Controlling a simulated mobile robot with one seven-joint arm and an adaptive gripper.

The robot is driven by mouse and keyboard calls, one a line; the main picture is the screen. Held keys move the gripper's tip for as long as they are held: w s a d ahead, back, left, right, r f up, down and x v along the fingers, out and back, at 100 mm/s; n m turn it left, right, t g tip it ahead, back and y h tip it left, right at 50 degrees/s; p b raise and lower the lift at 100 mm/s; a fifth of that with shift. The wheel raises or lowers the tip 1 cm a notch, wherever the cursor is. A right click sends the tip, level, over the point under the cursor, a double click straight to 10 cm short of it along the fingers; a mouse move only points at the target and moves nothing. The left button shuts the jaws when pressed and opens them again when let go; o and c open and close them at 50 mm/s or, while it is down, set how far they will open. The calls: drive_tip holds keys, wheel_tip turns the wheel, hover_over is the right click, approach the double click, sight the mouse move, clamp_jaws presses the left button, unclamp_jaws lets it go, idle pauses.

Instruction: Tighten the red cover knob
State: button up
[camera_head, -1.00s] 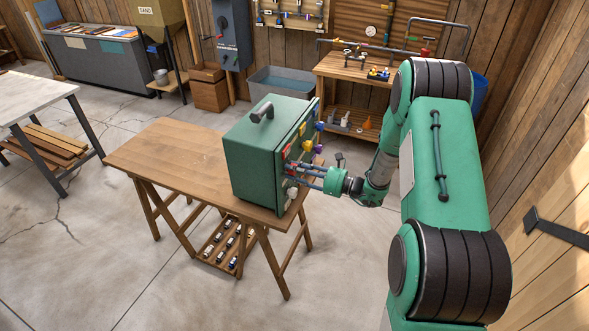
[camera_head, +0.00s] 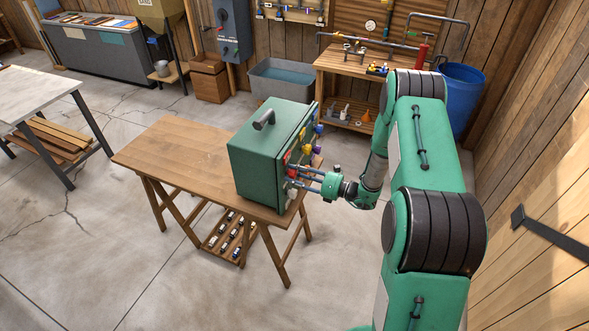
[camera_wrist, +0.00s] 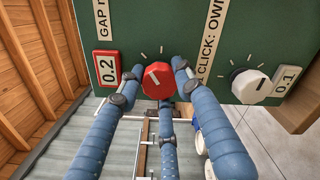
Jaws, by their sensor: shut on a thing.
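The red cover knob (camera_wrist: 158,80) sits on the dark green front panel of a box, with tick marks around it. The blue fingers of my gripper (camera_head: 297,177) are closed around the knob in the wrist view, one at each side and one below. The green box (camera_head: 262,155) stands upright on a wooden trestle table (camera_head: 175,150), its knob face turned right toward my arm. In the head view the fingers hide the red knob's exact outline.
A white knob (camera_wrist: 250,86) sits right of the red one, beside a 0.1 plate (camera_wrist: 287,80). A 0.2 plate (camera_wrist: 106,68) is at the left. A workbench (camera_head: 345,70) and a blue barrel (camera_head: 460,95) stand behind. The table's left half is clear.

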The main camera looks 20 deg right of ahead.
drive_tip(key=m+p, duration=0.3)
drive_tip(key=shift+s+a+f+m, duration=0.15)
drive_tip(key=shift+s+f+m, duration=0.15)
drive_tip(key=shift+m, duration=0.1)
drive_tip(key=shift+o, duration=0.3)
drive_tip(key=shift+s+a+f+m+p, duration=0.1)
drive_tip(key=shift+m+p, duration=0.4)
drive_tip(key=shift+m, duration=0.3)
drive_tip(key=shift+f+m+p, duration=0.1)
drive_tip(key=shift+m+p, duration=0.35)
drive_tip(key=shift+m, duration=0.35)
drive_tip(key=o, duration=1.1)
drive_tip(key=shift+r, duration=0.1)
drive_tip(key=shift+w+r, duration=0.25)
drive_tip(key=shift+d, duration=0.25)
